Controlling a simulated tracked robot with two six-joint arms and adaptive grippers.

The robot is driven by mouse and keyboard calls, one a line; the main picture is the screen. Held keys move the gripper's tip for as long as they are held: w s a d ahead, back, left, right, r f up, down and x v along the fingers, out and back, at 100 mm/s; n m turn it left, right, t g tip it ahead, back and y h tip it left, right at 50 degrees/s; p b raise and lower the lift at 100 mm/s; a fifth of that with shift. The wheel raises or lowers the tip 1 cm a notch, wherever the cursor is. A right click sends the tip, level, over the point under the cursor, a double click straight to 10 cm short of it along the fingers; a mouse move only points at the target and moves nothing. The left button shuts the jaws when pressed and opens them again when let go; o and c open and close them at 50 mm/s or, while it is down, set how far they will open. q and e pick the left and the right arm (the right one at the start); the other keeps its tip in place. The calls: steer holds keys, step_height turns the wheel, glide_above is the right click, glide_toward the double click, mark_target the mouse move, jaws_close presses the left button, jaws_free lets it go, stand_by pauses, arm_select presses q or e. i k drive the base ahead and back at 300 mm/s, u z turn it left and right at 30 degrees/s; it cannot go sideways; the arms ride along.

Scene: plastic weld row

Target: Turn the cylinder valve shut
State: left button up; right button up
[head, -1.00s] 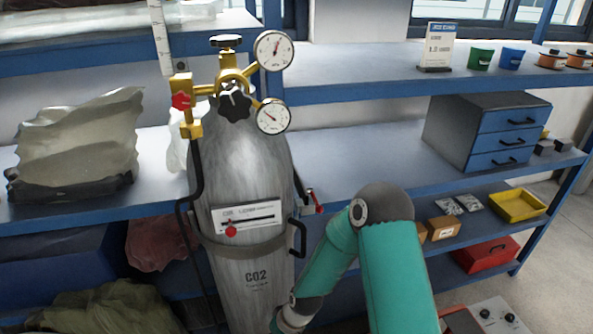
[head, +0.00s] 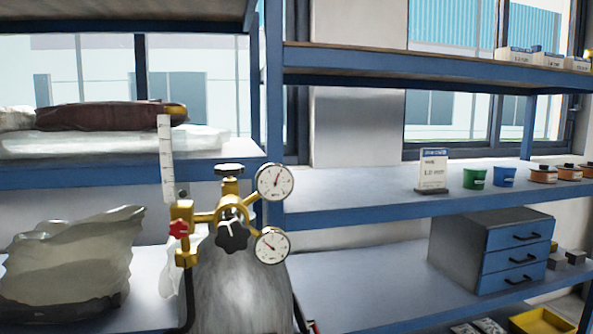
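The grey gas cylinder (head: 240,292) stands upright at the lower middle of the head view, in front of the blue shelving. Its lower part is cut off by the bottom edge. On top is a brass valve and regulator assembly with a black handwheel (head: 229,169) at the top. A black knob (head: 231,236) faces me below it. Two round white gauges, an upper one (head: 275,182) and a lower one (head: 271,246), sit on the right. A red knob (head: 179,228) and a clear flowmeter tube (head: 166,160) are on the left. Neither gripper is in view.
A translucent plastic bag (head: 70,262) lies on the shelf left of the cylinder. A drawer cabinet (head: 493,250) stands on the right shelf. A sign (head: 433,171), a green cup (head: 474,177), a blue cup (head: 504,176) and orange spools (head: 543,175) line the shelf above.

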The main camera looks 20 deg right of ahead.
mark_target(229, 170)
steer(key=z, duration=0.95)
steer(key=k, duration=1.4)
steer(key=u, duration=0.45)
steer(key=i, duration=1)
steer(key=u, duration=0.1)
